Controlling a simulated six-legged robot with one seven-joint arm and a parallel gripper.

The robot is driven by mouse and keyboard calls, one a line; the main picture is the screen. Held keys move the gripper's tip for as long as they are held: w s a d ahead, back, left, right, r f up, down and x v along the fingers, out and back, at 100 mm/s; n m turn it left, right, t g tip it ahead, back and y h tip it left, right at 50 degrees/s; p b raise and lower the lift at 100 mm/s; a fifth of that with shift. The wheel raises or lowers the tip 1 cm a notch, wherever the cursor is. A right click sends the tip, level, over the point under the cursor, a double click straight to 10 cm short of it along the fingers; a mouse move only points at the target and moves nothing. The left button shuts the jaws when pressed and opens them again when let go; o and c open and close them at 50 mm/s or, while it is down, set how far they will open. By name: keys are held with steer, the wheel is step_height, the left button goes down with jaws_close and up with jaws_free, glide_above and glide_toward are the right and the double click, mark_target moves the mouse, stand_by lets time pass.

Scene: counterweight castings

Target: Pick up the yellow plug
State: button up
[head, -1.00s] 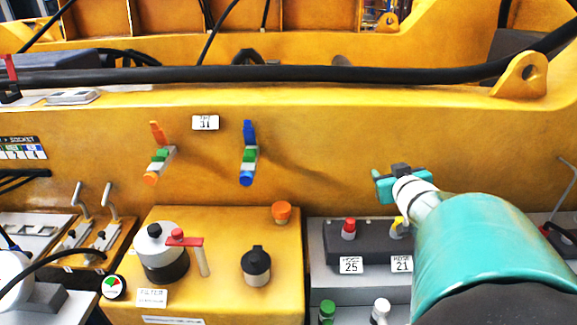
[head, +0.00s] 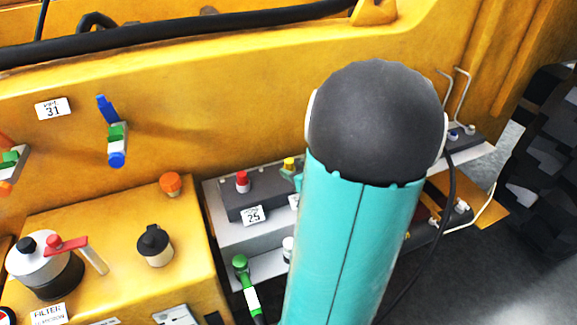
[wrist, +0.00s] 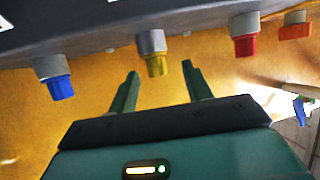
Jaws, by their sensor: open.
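The yellow plug (wrist: 159,67) sits in a grey collar on the dark block in the wrist view. In the head view the yellow plug (head: 289,162) shows just left of my arm, on the dark box. My gripper (wrist: 164,76) is open and empty in the wrist view. Its two green fingers appear on either side of the yellow plug's tip, with gaps to both; I cannot tell if the plug lies between them in depth. In the head view my teal arm hides most of the gripper.
In the wrist view a blue plug (wrist: 60,87) is left of the yellow one, and a red plug (wrist: 245,46) and an orange piece (wrist: 294,31) are right. In the head view a red knob (head: 242,180) stands beside the yellow plug, above label 25 (head: 252,215). The yellow wall rises behind.

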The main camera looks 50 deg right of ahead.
mark_target(286, 163)
steer(key=shift+x, duration=0.85)
steer(key=x, duration=0.5)
steer(key=shift+d, duration=0.3)
steer(key=c, duration=1)
